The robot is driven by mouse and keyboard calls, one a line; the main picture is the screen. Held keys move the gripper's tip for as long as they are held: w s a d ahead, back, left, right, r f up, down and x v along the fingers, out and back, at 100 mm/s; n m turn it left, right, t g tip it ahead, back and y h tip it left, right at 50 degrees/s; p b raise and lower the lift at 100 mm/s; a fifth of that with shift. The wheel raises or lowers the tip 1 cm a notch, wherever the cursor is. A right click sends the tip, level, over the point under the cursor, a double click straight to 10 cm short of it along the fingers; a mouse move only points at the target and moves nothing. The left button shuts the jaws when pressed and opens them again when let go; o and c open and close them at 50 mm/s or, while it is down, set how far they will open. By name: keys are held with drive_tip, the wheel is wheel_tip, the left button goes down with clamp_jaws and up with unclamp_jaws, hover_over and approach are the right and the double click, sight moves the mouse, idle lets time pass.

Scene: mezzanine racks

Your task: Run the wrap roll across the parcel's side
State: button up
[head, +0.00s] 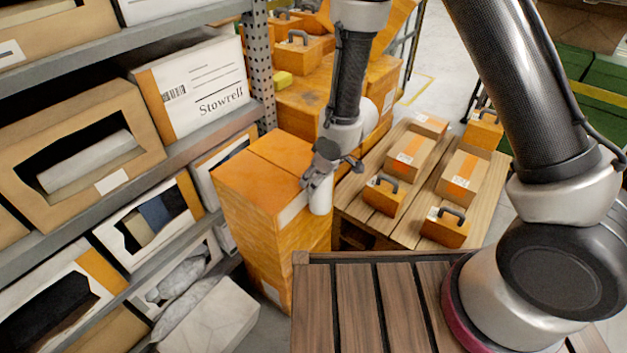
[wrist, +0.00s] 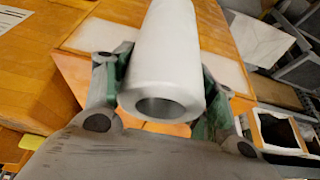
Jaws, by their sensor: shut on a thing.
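The wrap roll (wrist: 172,50) is a white cylinder with a hollow core, held between the fingers of my gripper (wrist: 160,85) in the wrist view. In the head view the roll (head: 320,194) hangs roughly upright below my gripper (head: 322,172). It is at the right upper edge of a tall orange-brown parcel (head: 262,235), beside a pale patch on its side. Whether the roll touches the parcel, I cannot tell. In the wrist view an orange surface with a pale patch lies behind the roll.
Shelves with open boxes (head: 84,155) and a white Stowrell carton (head: 197,87) stand at the left. A wooden pallet (head: 350,205) with several small boxes is to the right of the parcel. A dark slatted deck (head: 350,310) is in front. Grey floor shows at the back right.

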drive_tip(key=w+d, duration=0.6)
drive_tip(key=w, duration=0.2)
drive_tip(key=shift+w+d, duration=0.2)
drive_tip(key=shift+d, duration=0.1)
idle(1.0)
drive_tip(key=s+d, duration=0.4)
drive_tip(key=d, duration=0.1)
drive_tip(key=shift+s+d, duration=0.2)
drive_tip(key=shift+d, duration=0.05)
idle(0.3)
drive_tip(key=shift+r, duration=0.1)
idle(0.3)
